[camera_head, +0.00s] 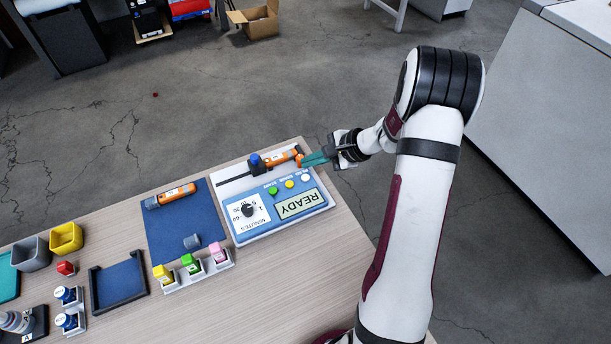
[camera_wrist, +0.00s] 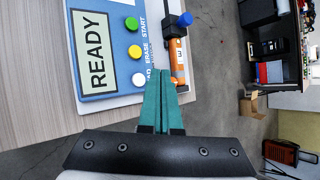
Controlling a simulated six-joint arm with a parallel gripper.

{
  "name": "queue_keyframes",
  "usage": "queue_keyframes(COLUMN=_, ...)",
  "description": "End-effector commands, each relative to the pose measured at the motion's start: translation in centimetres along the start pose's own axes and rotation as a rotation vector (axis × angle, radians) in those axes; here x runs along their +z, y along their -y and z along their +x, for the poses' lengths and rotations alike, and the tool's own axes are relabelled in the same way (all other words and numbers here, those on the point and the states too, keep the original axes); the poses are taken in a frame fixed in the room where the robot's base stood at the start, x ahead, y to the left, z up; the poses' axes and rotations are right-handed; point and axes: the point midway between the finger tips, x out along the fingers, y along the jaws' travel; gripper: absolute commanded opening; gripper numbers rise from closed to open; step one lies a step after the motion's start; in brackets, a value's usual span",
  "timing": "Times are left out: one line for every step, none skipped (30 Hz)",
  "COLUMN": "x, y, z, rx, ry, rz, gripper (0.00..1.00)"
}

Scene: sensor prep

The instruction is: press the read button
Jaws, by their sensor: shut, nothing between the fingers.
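The white button (camera_head: 305,177), its label partly hidden by my fingers, is on the blue and white device (camera_head: 245,234), in a row with the yellow ERASE button (camera_head: 289,184) and green START button (camera_head: 272,190). The display (camera_head: 297,204) reads READY. My gripper (camera_head: 302,161) is shut and empty, its teal fingers at the right end of the device. In the wrist view, the fingertips (camera_wrist: 161,73) show between the white button (camera_wrist: 138,79) and an orange sensor (camera_wrist: 177,62). I cannot tell whether they touch anything.
The orange sensor lies along the device's far edge beside a blue knob (camera_head: 255,160). A blue mat (camera_head: 168,230) with another orange sensor (camera_head: 177,194) is to the left. Yellow, green and pink-topped bottles stand in a rack (camera_head: 198,273) in front. Open floor lies beyond the table.

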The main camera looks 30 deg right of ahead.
Motion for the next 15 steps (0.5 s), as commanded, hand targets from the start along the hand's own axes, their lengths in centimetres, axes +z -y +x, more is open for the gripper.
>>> queue_keyframes(x=-0.3, y=-0.4, z=0.5, rx=0.002, ry=0.002, rz=0.002, gripper=0.00)
queue_keyframes(x=-0.5, y=-0.5, z=0.7, rx=0.001, ry=0.002, rz=0.001, gripper=0.00)
queue_keyframes(x=-0.7, y=-0.7, z=1.0, rx=0.000, ry=0.002, rz=0.002, gripper=0.00)
queue_keyframes(x=-0.8, y=-0.8, z=1.2, rx=0.001, ry=0.002, rz=0.001, gripper=0.00)
queue_keyframes(x=-0.9, y=-0.9, z=1.3, rx=0.001, ry=0.001, rz=0.000, gripper=0.00)
queue_keyframes(x=-1.1, y=-1.1, z=1.5, rx=0.000, ry=0.001, rz=-0.001, gripper=0.00)
queue_keyframes(x=-1.2, y=-1.1, z=1.6, rx=0.000, ry=0.000, rz=0.000, gripper=0.00)
queue_keyframes(x=-1.2, y=-1.2, z=1.7, rx=0.000, ry=0.000, rz=0.000, gripper=0.00)
queue_keyframes(x=-1.3, y=-1.2, z=1.8, rx=0.000, ry=0.000, rz=0.000, gripper=0.00)
queue_keyframes(x=-1.3, y=-1.3, z=1.8, rx=0.000, ry=0.000, rz=0.000, gripper=0.00)
queue_keyframes(x=-1.3, y=-1.3, z=1.9, rx=-0.001, ry=0.000, rz=0.000, gripper=0.00)
queue_keyframes(x=-1.4, y=-1.3, z=1.9, rx=-0.001, ry=0.000, rz=-0.001, gripper=0.00)
queue_keyframes(x=-1.4, y=-1.3, z=1.9, rx=-0.001, ry=0.000, rz=-0.001, gripper=0.00)
queue_keyframes(x=-1.4, y=-1.3, z=1.9, rx=-0.001, ry=0.000, rz=-0.001, gripper=0.00)
queue_keyframes(x=-1.3, y=-1.3, z=1.9, rx=-0.001, ry=0.000, rz=-0.001, gripper=0.00)
